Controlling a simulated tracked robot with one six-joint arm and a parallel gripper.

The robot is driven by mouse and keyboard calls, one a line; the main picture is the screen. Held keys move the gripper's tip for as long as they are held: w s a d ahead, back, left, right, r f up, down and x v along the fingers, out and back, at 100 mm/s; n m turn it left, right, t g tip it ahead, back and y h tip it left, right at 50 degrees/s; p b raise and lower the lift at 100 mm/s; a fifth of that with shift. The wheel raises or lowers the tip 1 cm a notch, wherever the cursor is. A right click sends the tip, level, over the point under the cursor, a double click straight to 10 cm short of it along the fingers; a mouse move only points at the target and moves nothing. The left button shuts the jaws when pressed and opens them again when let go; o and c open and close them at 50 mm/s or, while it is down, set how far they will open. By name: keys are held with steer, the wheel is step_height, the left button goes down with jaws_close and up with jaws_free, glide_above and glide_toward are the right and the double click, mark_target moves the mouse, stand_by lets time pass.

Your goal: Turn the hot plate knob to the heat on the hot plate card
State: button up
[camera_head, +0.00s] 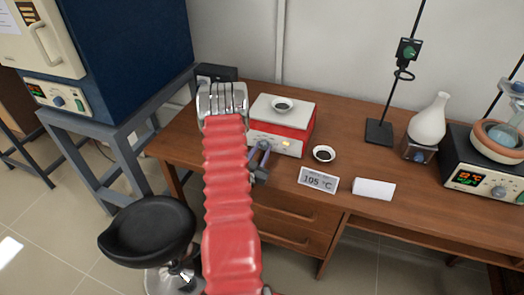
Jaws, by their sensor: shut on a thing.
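A small dish (283,105) sits on the hot plate; another dish (324,154) is beside it. A blank white card (374,189), a stand (380,131), a white flask (428,120) and a black heater (470,172) are to the right. A black stool (148,229) is at lower left.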

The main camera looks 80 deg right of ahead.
steer(key=o, duration=1)
steer(key=shift+o, duration=0.2)
steer(key=w+a, duration=0.1)
steer(key=a, duration=1.2)
steer(key=shift+w+a, duration=0.15)
steer(key=shift+a, duration=0.25)
